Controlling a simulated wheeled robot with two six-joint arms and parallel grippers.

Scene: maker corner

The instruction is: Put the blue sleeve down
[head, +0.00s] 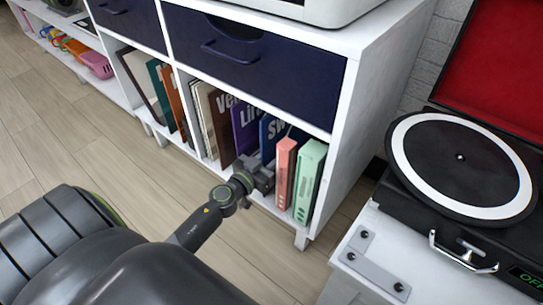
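The blue sleeve (268,138) with white lettering stands on edge in the right cubby of the low shelf unit, between a purple sleeve (244,130) and a coral box-like item (285,170). My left gripper (266,172) is at the lower front edge of the blue sleeve, and its arm comes in from the lower left. The gripper covers the sleeve's lower part. Its fingers are small and dark here, so I cannot tell whether they are closed on the sleeve. My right gripper is out of view.
A mint box-like item (309,180) stands at the right end of the cubby. Navy drawers (258,68) sit above. A record player (462,165) is on a white surface at right. Wooden floor (62,130) is free at left.

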